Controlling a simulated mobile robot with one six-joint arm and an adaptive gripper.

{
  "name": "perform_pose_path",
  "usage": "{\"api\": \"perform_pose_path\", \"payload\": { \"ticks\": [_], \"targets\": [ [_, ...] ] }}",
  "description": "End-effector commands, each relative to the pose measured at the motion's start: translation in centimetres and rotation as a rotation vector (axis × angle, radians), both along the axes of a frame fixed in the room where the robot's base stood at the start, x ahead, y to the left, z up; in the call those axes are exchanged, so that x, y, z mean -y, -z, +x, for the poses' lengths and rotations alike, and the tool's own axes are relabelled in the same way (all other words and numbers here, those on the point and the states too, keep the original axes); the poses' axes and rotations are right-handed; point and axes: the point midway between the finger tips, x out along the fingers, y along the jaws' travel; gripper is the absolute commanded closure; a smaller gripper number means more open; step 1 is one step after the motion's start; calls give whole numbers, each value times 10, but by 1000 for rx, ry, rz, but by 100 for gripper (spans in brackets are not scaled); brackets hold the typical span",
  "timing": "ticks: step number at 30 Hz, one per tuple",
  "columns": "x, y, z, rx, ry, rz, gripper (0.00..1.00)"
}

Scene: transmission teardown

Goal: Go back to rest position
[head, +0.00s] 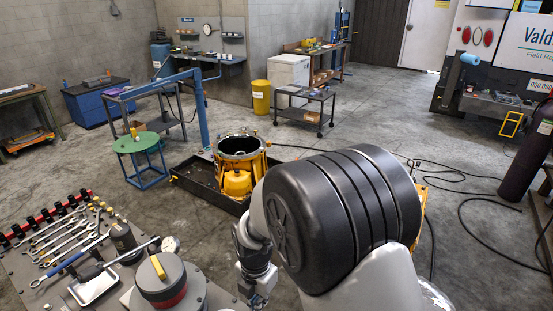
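My gripper (258,291) shows in the head view at the lower middle, below my wrist and just right of the bench top. It is small and dark, and its fingers cannot be made out, so I cannot tell whether it is open or shut, or whether it holds anything. My arm's large black joint fills the lower right middle and hides the floor behind it. The transmission housing (240,166), a round metal ring on a yellow stand, stands beyond my gripper in a dark tray (190,179).
A tool bench (55,277) with wrenches (68,236) and sockets lies at the lower left. A grey cylinder with a yellow handle (159,268) stands near my gripper. A blue hoist (200,115) and green round table (135,142) stand farther back. Cables cross the right floor.

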Motion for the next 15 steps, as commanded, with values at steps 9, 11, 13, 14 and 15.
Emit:
{"api": "perform_pose_path", "payload": {
  "ticks": [9, 11, 13, 14, 15],
  "targets": [
    [55, -86, -8, 79, 555, 60, 100],
    [70, -106, -16, 96, 713, 81, 100],
    [88, -127, -26, 115, 897, 108, 100],
    [96, -135, -32, 120, 975, 120, 100],
    [105, -145, -39, 130, 1081, 138, 100]
  ]
}}
